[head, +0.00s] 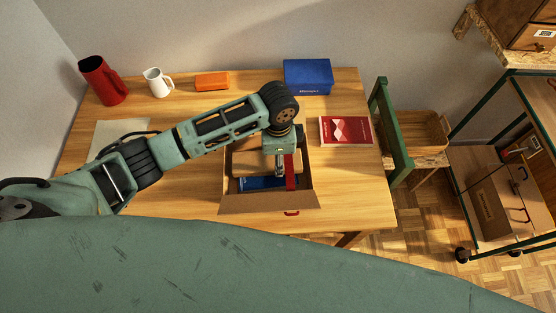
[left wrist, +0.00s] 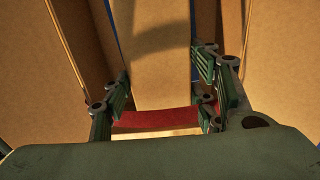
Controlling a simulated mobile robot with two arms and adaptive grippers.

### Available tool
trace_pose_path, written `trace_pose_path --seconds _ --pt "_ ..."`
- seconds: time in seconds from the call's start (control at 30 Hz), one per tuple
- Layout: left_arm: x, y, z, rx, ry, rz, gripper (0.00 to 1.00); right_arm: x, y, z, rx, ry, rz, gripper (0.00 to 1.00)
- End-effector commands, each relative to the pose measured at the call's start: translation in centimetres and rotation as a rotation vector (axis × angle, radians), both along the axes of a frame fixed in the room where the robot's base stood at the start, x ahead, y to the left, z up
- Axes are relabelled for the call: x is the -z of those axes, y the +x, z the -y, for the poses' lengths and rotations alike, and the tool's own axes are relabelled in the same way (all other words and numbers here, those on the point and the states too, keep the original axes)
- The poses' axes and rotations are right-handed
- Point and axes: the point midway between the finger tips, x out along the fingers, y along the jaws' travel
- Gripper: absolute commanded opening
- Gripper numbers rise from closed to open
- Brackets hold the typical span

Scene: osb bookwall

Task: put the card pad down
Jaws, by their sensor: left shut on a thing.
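My left gripper (head: 281,174) reaches down into an open cardboard box (head: 266,201) on the wooden table. In the left wrist view its fingers (left wrist: 165,105) are shut on a narrow red thing, which I take to be the card pad (left wrist: 155,122). In the head view the red pad (head: 291,172) shows beside the fingers, over the right part of the box. A blue flat thing (head: 262,183) lies in the box, left of the gripper. Whether the pad touches the box floor is hidden. My right gripper is not in view.
A red book (head: 346,131) lies right of the box. A blue box (head: 308,77), an orange block (head: 212,82), a white jug (head: 158,82) and a red pitcher (head: 103,81) stand along the back. Box walls rise close around the gripper. A green-framed chair (head: 392,130) stands at right.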

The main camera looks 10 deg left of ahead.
Motion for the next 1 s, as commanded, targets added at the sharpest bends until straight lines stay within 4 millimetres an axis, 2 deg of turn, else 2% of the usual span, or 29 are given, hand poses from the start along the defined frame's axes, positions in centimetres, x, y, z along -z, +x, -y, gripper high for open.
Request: trace_pose_path --seconds 0.1,0.2,0.77,0.8,1.0 --pt "1.8 -0.2 0.0 -0.001 0.002 -0.005 0.28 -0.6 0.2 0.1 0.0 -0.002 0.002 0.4" --pt "2.6 -0.1 0.0 0.0 0.001 -0.001 0.28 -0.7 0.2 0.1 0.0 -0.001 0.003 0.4" --pt "3.6 -0.1 0.0 0.0 0.001 -0.001 0.28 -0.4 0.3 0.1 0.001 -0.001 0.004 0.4" --pt "3.6 -0.1 0.0 0.0 0.001 -0.001 0.56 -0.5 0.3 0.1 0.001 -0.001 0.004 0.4" --pt "3.5 -0.1 0.0 0.0 0.001 -0.001 0.73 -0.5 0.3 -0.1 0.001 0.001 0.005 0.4"
